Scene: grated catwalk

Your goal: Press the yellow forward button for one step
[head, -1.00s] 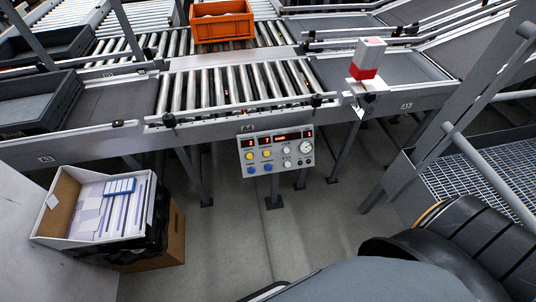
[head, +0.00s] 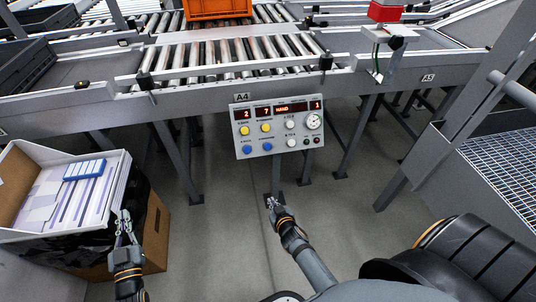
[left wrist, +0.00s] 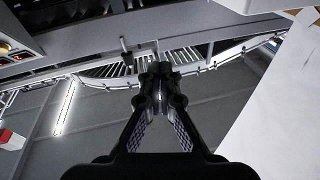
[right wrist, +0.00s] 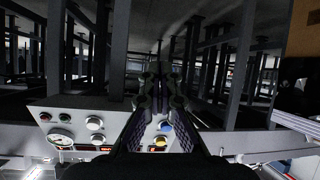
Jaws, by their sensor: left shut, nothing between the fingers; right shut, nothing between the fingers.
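The grey control panel A4 (head: 278,127) hangs under the front rail of the conveyor. It has two yellow buttons, left (head: 247,130) and right (head: 265,128), above two blue ones; their labels are too small to read. The displays show 2, 7, HAND and 1. My right gripper (head: 272,202) is shut and empty, below and apart from the panel. The right wrist view shows the panel (right wrist: 80,125) upside down beyond the shut fingers (right wrist: 160,90), which hide part of it. My left gripper (head: 122,215) is shut and empty in front of the box.
White buttons (head: 291,124) and a round gauge (head: 313,121) fill the panel's right side. A cardboard box (head: 155,230) with a white tray (head: 25,165) stands left. An orange crate (head: 217,8) sits on the rollers. A grated platform (head: 505,165) is right. Floor below the panel is open.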

